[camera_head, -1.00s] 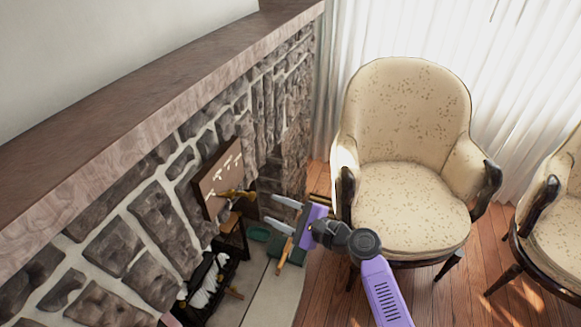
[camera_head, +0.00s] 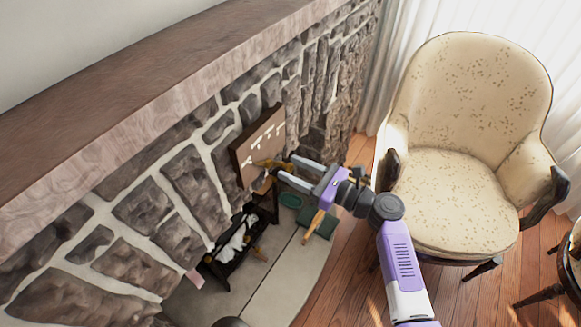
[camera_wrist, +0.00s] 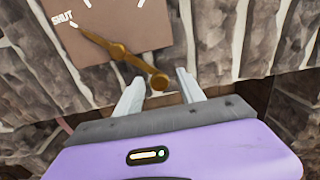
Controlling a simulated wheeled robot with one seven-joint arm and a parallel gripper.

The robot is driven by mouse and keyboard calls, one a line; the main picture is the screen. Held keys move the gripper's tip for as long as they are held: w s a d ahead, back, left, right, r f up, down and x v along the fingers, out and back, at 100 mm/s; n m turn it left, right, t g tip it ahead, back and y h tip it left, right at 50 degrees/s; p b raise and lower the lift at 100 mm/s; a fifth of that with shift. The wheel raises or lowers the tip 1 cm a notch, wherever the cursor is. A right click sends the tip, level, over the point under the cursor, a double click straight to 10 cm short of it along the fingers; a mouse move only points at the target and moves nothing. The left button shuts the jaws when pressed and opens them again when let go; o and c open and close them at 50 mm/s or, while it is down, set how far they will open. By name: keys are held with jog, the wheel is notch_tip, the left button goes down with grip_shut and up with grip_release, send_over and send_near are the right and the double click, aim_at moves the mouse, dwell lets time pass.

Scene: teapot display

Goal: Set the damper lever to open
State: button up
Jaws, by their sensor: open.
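The brass damper lever (camera_head: 268,163) is on a brown plate (camera_head: 248,145) with white marks, fixed to the stone wall. In the wrist view the lever (camera_wrist: 110,45) lies slantwise. Its thin end points up-left near the white word SHUT, and its round knob (camera_wrist: 160,83) is at the lower right. My gripper (camera_head: 283,171) is open and reaches to the plate from the right. In the wrist view my gripper's fingertips (camera_wrist: 160,76) stand on either side of the knob, with gaps showing. The other lettering is cut off or too small to read.
A stone wall with a mantel shelf (camera_head: 150,100) rises on the left. Below the plate are a dark stand (camera_head: 235,250) with white pieces and a green dish (camera_head: 291,200). A cream armchair (camera_head: 470,140) stands on the right.

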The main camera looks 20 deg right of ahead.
jog(key=shift+w+a, duration=0.45)
jog(key=shift+w, duration=0.1)
jog(key=c, duration=1)
jog(key=shift+d, duration=0.1)
grip_shut()
